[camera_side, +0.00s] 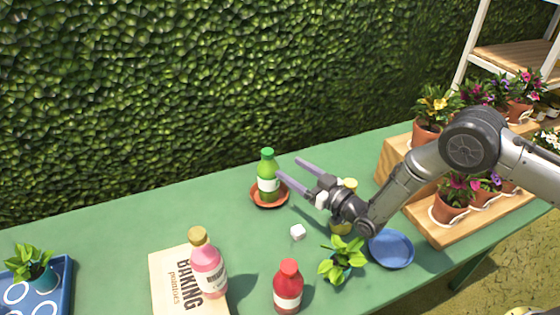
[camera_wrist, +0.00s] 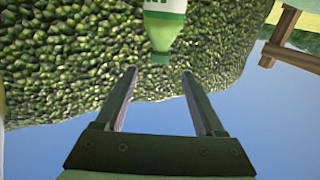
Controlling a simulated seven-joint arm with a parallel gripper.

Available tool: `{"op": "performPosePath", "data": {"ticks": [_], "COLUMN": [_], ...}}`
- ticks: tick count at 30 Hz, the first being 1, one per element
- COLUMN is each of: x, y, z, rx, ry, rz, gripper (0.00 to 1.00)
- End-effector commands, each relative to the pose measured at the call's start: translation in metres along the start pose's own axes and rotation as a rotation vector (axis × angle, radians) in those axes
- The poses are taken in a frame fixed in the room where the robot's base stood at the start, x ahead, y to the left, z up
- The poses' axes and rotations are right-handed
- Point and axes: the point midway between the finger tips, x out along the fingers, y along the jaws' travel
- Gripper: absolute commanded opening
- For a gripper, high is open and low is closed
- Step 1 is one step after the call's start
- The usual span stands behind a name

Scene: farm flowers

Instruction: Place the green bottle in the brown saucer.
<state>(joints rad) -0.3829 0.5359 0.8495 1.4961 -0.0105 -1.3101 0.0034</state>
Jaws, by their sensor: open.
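The green bottle (camera_side: 268,178) stands upright in the brown saucer (camera_side: 270,200) on the green table in the side view. My gripper (camera_side: 293,173) is open, with its two fingers pointing toward the bottle from the right; nothing is between them. In the wrist view the bottle (camera_wrist: 163,30) shows upside down at the top, beyond the open fingertips (camera_wrist: 160,85), and it looks clear of them. The saucer is out of the wrist view.
A wooden plant stand (camera_side: 465,232) is at right. The table's left back is free.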

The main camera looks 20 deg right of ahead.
Motion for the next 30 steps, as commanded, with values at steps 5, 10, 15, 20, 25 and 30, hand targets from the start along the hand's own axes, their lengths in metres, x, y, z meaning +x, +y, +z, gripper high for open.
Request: {"op": "performPosePath", "data": {"ticks": [5,10,15,20,25,30], "x": [-0.019,-0.023,-0.023,-0.019,-0.021,-0.054], "y": [0.000,0.000,0.000,0.009,0.035,0.067], "z": [0.000,0.000,-0.001,-0.018,-0.062,-0.119], "rx": [0.000,0.000,0.000,0.000,0.002,0.016], "ry": [0.000,0.000,0.000,-0.031,-0.141,-0.305], "rz": [0.000,0.000,0.001,0.016,0.061,0.124], "gripper": [0.71,0.71,0.71,0.71,0.71,0.71]}}
